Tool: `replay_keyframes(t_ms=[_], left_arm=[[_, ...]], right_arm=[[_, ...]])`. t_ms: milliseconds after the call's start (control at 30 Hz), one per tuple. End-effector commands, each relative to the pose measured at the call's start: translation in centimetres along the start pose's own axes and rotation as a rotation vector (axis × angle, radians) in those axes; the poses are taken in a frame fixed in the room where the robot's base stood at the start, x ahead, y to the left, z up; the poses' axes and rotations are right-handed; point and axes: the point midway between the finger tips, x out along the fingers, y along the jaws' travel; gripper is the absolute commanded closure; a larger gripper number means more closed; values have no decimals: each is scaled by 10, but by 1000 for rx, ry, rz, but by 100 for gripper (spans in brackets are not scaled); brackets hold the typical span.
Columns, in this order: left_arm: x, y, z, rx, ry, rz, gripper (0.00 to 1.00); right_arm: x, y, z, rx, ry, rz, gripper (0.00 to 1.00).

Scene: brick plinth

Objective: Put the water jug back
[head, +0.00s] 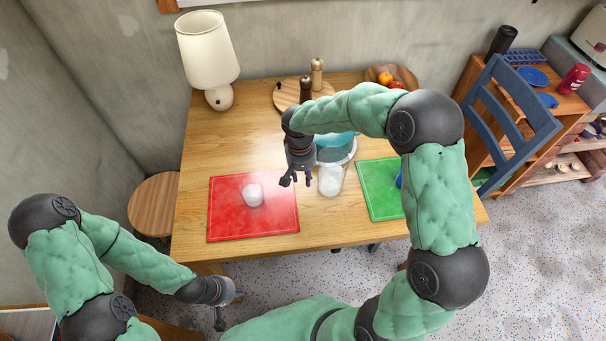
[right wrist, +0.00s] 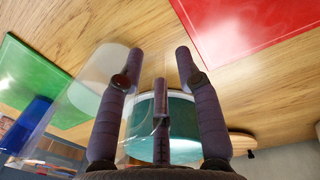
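A clear jug (head: 329,181), whitish at the bottom, stands on the wooden table between the red mat (head: 226,224) and the green mat (head: 377,188). In the right wrist view the see-through jug (right wrist: 88,80) is at the left, partly behind a finger. My right gripper (head: 293,181) is just left of the jug in the head view, pointing down. Its fingers (right wrist: 157,62) are apart, with no object clearly held between them. My left gripper (head: 229,306) is low in front of the table, clear of it; its finger opening is unclear.
A clear glass (head: 253,195) stands on the red mat. A teal bowl (head: 338,154) is behind the jug, partly hidden by my right arm. A blue cup (right wrist: 33,124) is by the green mat. A lamp (head: 208,55), wooden board (head: 288,96) and fruit are at the back.

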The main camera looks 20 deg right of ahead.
Motion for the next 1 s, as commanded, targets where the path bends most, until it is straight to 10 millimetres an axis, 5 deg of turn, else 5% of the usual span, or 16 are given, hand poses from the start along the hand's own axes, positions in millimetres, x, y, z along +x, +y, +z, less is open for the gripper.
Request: replay_keyframes(t_ms=[267,700,1000], left_arm=[[-5,2,0,0,0,0,100],[-30,11,1,0,0,0,100],[-36,13,1,0,0,0,100]], right_arm=[[-13,0,-1,0,3,-1,65],[-96,0,-1,0,3,-2,65],[-122,0,0,0,0,0,65]])
